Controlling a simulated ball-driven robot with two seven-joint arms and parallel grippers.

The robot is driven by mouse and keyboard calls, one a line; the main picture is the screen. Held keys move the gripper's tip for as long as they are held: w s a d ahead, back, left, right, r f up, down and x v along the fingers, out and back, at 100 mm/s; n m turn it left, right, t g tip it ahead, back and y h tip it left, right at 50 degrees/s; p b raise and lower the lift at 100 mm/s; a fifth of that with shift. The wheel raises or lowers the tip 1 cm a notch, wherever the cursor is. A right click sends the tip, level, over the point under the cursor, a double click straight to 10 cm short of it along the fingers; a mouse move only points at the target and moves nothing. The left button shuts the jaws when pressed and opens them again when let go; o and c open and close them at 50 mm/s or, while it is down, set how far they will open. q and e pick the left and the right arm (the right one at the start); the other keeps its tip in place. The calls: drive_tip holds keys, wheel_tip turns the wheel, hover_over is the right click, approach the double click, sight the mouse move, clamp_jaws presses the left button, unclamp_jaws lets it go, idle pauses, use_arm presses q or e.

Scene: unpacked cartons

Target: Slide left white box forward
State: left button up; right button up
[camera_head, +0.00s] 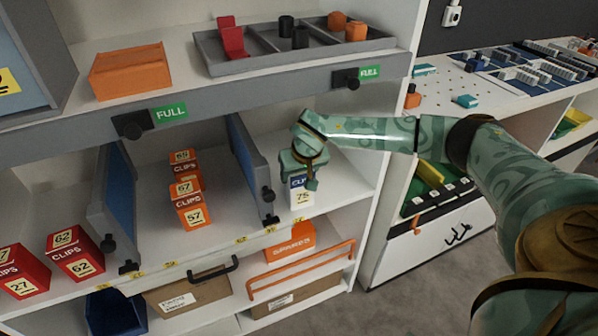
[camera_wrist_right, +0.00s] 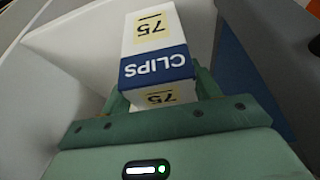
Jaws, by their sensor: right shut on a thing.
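The white box (camera_head: 302,194) has a blue band, the word CLIPS and the number 75. It stands in the right bay of the middle shelf, near the shelf's front edge. My right gripper (camera_head: 308,170) reaches in from the right and is shut on this box. In the right wrist view the box (camera_wrist_right: 158,45) sits between the fingers of the gripper (camera_wrist_right: 160,95), with its label showing. The gripper hides part of the box in the head view. No other white box is in view. My left gripper is not in view.
A grey divider with a blue face (camera_head: 250,165) stands left of the white box. Orange CLIPS boxes (camera_head: 190,203) stand in the middle bay, and red boxes (camera_head: 75,254) at the left. An upper shelf edge (camera_head: 240,105) runs above. A white side panel (camera_head: 392,130) closes the right.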

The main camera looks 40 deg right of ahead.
sight(303, 175)
drive_tip(key=o, duration=1.2)
drive_tip(key=p+v, duration=0.1)
drive_tip(key=v, duration=0.2)
drive_tip(key=shift+w+d, duration=0.1)
drive_tip(key=shift+w, duration=0.05)
drive_tip(key=shift+s+a+r+p, duration=0.15)
drive_tip(key=shift+s+p, duration=0.2)
drive_tip(key=shift+s, duration=0.1)
drive_tip(key=shift+s+a+r+p, duration=0.1)
drive_tip(key=shift+s+p, duration=0.25)
drive_tip(key=shift+s, duration=0.1)
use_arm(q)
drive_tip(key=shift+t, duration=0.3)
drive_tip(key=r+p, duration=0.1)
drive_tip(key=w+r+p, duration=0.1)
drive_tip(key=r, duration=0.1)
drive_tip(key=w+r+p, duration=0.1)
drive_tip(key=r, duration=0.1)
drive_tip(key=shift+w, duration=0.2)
use_arm(e)
drive_tip(key=s+a, duration=0.3)
drive_tip(key=s, duration=0.7)
drive_tip(key=shift+f, duration=0.3)
drive_tip(key=shift+a, duration=0.1)
